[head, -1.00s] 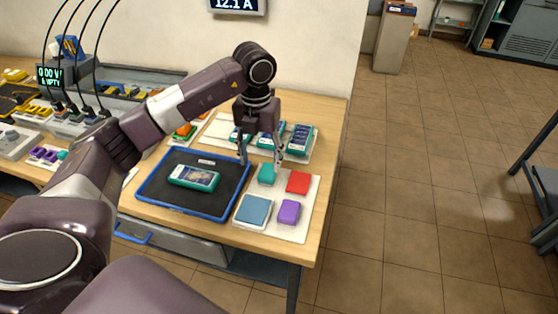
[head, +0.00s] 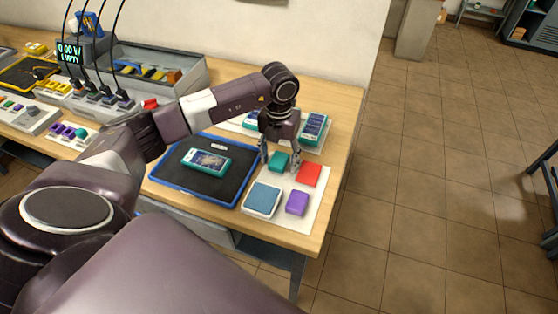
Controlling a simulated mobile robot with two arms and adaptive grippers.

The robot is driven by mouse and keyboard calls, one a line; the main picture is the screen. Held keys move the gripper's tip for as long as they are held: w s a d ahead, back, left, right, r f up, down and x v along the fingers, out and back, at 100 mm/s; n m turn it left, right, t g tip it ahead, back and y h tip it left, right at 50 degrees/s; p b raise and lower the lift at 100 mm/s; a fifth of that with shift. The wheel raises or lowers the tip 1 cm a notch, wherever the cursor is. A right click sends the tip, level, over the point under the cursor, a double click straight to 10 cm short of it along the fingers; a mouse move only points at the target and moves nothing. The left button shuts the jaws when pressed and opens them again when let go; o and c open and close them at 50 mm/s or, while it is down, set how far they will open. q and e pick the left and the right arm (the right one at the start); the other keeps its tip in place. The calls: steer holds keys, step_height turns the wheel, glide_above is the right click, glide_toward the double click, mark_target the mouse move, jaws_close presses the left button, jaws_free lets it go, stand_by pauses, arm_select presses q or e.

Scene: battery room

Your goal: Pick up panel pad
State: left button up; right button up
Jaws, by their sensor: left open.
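A white mat (head: 315,204) at the table's right front corner holds several pads. They are a small teal pad (head: 280,161), a red pad (head: 309,175), a larger blue-grey pad with a pale rim (head: 263,199) and a purple pad (head: 297,203). I cannot tell from the picture which one is called the panel pad. My left gripper (head: 279,164) points down, open, with its fingers appearing on either side of the teal pad. I cannot tell whether they touch it. My right gripper is not in view.
A blue-rimmed black tray (head: 190,186) holding a teal handheld device (head: 206,162) lies left of the mat. More teal devices (head: 314,127) stand behind my gripper. A grey bin (head: 185,68) and cabled chargers (head: 100,96) are at the back left. Open floor lies right of the table.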

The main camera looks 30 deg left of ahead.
arm_select(q)
steer(key=c, duration=1.3)
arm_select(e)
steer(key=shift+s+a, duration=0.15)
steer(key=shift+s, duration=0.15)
arm_select(q)
step_height(320, 180, up, 13)
steer(key=b, duration=0.3)
step_height(320, 180, up, 7)
glide_above(279, 158)
steer(key=shift+s+p, duration=0.15)
steer(key=shift+p, duration=0.15)
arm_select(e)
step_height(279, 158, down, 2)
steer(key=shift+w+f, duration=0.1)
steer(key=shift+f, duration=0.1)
arm_select(q)
steer(key=shift+d, duration=0.1)
